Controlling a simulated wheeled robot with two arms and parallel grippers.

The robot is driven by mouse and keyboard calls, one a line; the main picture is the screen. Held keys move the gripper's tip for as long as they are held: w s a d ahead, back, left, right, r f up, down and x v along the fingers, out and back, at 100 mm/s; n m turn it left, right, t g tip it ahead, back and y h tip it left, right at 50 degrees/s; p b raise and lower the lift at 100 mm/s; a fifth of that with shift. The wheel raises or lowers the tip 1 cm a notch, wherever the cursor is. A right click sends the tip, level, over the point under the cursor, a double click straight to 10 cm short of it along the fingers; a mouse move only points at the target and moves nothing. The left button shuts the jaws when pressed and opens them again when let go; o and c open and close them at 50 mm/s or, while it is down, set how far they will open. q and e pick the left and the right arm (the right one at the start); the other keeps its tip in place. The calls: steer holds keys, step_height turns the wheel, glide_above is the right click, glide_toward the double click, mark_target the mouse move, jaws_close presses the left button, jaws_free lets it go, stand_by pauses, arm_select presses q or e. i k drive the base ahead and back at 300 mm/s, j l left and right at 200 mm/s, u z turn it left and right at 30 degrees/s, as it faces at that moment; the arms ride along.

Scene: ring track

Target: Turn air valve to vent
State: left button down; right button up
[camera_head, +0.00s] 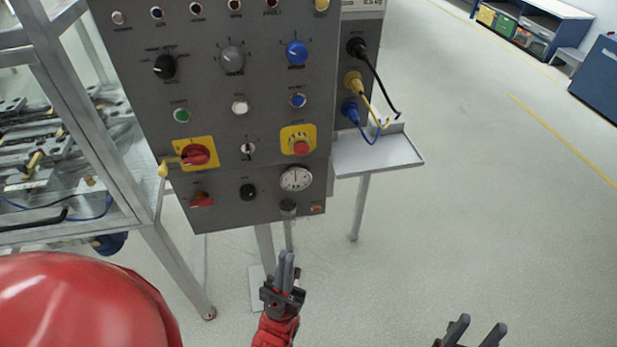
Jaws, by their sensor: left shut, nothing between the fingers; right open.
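A grey control panel (130,85) stands ahead of me. Along its bottom row are a small red handle (202,200) at the left, a black knob (248,191) and a round white pressure gauge (296,179). The red handle looks like the air valve; its label is too small to read, and I cannot tell its exact setting. My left gripper (287,262) is shut and empty, pointing up just below the panel's lower edge, to the right of and below the red handle. My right gripper (478,333) is open and empty at the bottom, right of the panel.
A red rotary switch (196,155) on a yellow plate and a red push button (301,147) sit above. Black, yellow and blue cables hang from a side box over a small shelf (380,152). A metal frame (140,190) stands left. Floor at right is clear.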

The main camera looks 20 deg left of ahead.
mark_target(202, 202)
steer(key=u, duration=1.45)
steer(key=j+z, duration=0.3)
steer(key=j, duration=0.3)
